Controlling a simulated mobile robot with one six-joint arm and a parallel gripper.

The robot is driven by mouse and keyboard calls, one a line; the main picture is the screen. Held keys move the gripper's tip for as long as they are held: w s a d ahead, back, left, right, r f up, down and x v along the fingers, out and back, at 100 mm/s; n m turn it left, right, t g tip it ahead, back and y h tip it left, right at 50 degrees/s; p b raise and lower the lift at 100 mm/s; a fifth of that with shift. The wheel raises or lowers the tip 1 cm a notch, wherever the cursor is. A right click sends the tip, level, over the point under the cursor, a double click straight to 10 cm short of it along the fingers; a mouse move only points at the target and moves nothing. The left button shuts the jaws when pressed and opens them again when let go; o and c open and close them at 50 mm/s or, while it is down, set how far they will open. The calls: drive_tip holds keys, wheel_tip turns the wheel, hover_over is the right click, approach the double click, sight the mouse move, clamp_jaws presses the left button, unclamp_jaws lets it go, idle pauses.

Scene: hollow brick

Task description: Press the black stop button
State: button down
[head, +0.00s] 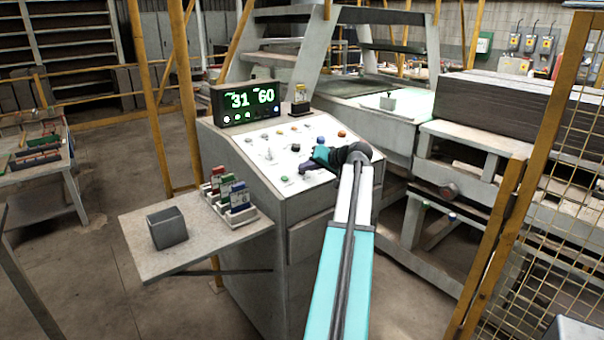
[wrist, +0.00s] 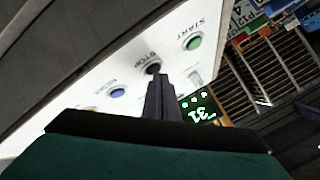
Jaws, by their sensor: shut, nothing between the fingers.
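The black stop button (wrist: 152,68) sits on the white panel under the label STOP in the wrist view. My gripper (wrist: 160,82) is shut and empty, and its fingertips lie over the near edge of the button in that view. I cannot tell whether they touch it.
A green START button (wrist: 194,43) and a blue button (wrist: 117,93) flank the stop button. A display (head: 246,102) reading 31 and 60 stands on the desk's top. A side shelf (head: 150,225) holds a grey box (head: 167,228) and card racks.

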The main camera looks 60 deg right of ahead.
drive_tip(key=shift+f, duration=0.15)
drive_tip(key=shift+r, duration=0.2)
idle(0.4)
drive_tip(key=shift+s+a+r, duration=0.1)
drive_tip(key=shift+s+r, duration=0.05)
drive_tip(key=shift+r, duration=0.45)
drive_tip(key=r+p, duration=0.1)
drive_tip(key=r, duration=0.1)
drive_tip(key=s+r+p, duration=0.1)
drive_tip(key=r, duration=0.1)
drive_tip(key=shift+s+a+r, duration=0.15)
drive_tip(key=shift+a+r, duration=0.05)
drive_tip(key=shift+r, duration=0.2)
idle(0.3)
drive_tip(key=shift+s, duration=0.15)
idle(0.7)
